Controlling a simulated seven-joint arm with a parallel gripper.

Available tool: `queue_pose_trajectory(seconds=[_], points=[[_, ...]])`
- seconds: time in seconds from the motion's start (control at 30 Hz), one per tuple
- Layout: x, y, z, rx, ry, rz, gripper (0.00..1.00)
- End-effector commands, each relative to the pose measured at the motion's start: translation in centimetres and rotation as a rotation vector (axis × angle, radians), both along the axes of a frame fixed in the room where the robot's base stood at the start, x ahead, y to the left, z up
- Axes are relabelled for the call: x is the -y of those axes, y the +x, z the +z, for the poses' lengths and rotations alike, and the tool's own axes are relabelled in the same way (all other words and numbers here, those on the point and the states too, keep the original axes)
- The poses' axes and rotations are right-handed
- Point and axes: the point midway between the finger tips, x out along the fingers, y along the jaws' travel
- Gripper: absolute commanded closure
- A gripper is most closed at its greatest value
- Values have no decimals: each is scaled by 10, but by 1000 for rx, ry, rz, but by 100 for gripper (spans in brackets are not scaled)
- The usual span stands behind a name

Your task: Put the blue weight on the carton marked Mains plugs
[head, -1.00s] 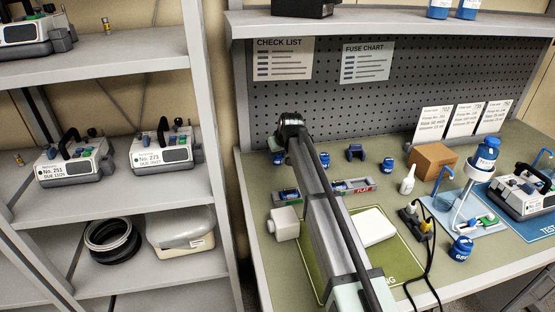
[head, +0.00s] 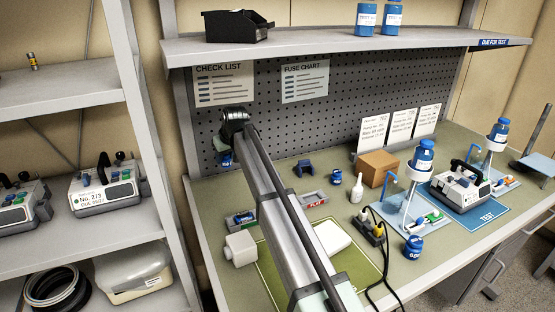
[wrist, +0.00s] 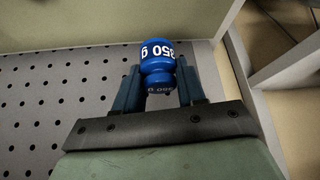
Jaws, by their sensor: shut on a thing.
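My gripper (wrist: 160,90) is shut on a blue weight (wrist: 158,60) with white lettering ending in "50 g"; the first digit is hard to read. The weight sits upright between both fingers in the wrist view. In the head view this weight (head: 226,158) shows in part beside the end of my arm, in front of the pegboard at the left; the fingers are mostly hidden. A brown carton (head: 378,168) stands on the bench to the right, against the back. I cannot read any marking on it from here.
Another blue weight (head: 336,176) and a white bottle (head: 357,191) stand left of the carton. A shelf (head: 340,44) overhangs the bench.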

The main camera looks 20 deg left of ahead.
Motion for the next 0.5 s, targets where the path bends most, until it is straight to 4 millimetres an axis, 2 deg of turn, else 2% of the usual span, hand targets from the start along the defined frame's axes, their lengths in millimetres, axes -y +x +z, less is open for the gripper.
queue_pose_trajectory(seconds=[0.17,0.27,0.37,0.5], points=[[3,3,4,0,0,-4,100],[14,14,4,0,0,-21,100],[36,33,5,1,0,-51,100],[80,69,10,1,0,-111,100]])
